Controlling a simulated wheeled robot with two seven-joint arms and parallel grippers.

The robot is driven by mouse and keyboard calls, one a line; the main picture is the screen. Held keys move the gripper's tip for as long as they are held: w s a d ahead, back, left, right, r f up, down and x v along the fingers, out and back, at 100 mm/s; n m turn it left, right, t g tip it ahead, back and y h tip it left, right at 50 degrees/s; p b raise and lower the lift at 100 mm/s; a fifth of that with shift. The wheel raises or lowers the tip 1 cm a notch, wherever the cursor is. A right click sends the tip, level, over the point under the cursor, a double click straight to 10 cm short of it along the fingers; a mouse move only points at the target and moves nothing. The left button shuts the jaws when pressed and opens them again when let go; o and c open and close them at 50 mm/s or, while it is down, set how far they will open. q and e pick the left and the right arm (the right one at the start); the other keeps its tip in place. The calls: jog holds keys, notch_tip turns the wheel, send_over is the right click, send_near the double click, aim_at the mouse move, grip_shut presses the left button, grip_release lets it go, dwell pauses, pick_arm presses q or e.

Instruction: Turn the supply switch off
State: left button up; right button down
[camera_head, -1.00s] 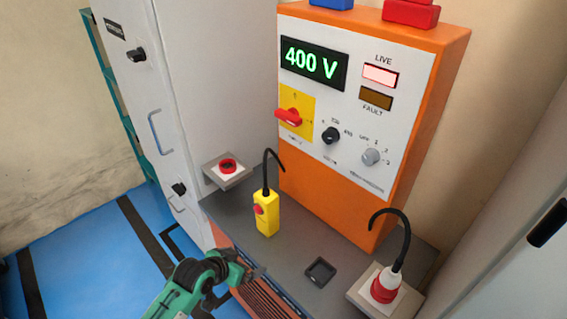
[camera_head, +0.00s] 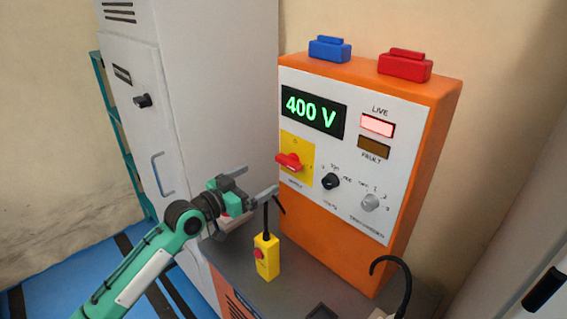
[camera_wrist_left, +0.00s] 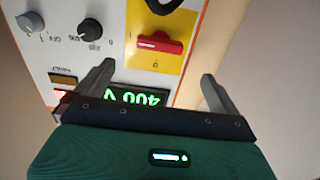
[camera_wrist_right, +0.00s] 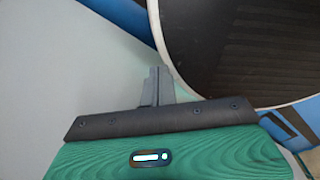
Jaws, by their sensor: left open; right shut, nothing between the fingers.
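The supply switch (camera_head: 290,162) is a red rotary handle on a yellow plate, on the white front panel of the orange supply cabinet (camera_head: 312,222). Its handle lies roughly crosswise. It also shows in the left wrist view (camera_wrist_left: 158,43), upside down. The display (camera_head: 315,112) reads 400 V and the LIVE lamp (camera_head: 377,125) is lit pale red. My left gripper (camera_head: 258,183) is open and empty, in front of the panel and left of the switch, apart from it. My right gripper (camera_wrist_right: 158,85) is shut and empty, seen only in its own wrist view.
A yellow pendant (camera_head: 266,258) with a red button and black cable stands on the grey bench below the switch. Two more knobs (camera_head: 330,181) sit right of the switch. A grey cabinet (camera_head: 205,90) stands left. Blue and red blocks (camera_head: 405,66) lie on top.

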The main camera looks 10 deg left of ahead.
aim_at(285, 164)
pick_arm(q)
jog(key=p+x, duration=0.2)
jog(key=x, duration=0.8)
jog(key=shift+w+d+p, duration=0.25)
jog(key=shift+w+p, duration=0.1)
jog(key=shift+c, duration=0.5)
jog(key=c, duration=0.9)
